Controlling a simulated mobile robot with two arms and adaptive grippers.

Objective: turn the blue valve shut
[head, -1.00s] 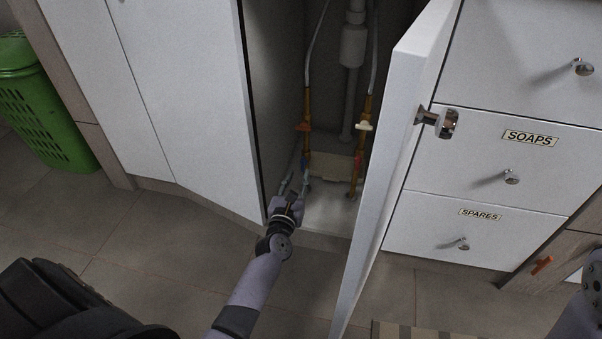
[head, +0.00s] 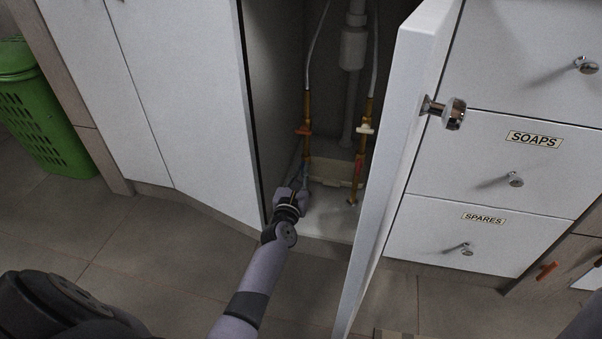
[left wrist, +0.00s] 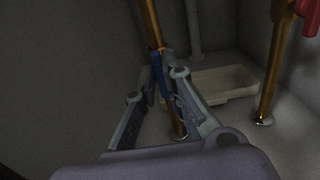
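The blue valve (left wrist: 160,75) is a small blue handle low on the left copper pipe, inside the open cabinet. In the head view it is mostly hidden by my gripper. My left gripper (head: 303,178) reaches into the cabinet from the front at the lower part of that pipe. In the left wrist view my left gripper (left wrist: 164,74) has its fingers apart, one on each side of the pipe and blue handle. The handle is between or just beyond the fingertips; I cannot tell if they touch it. My right gripper is not in view.
A red valve (head: 358,170) sits low on the right pipe. An orange lever (head: 303,130) and a white lever (head: 366,129) are higher up. The open cabinet door (head: 395,150) stands right of my left arm. A shallow tray (left wrist: 222,85) lies behind the pipes.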

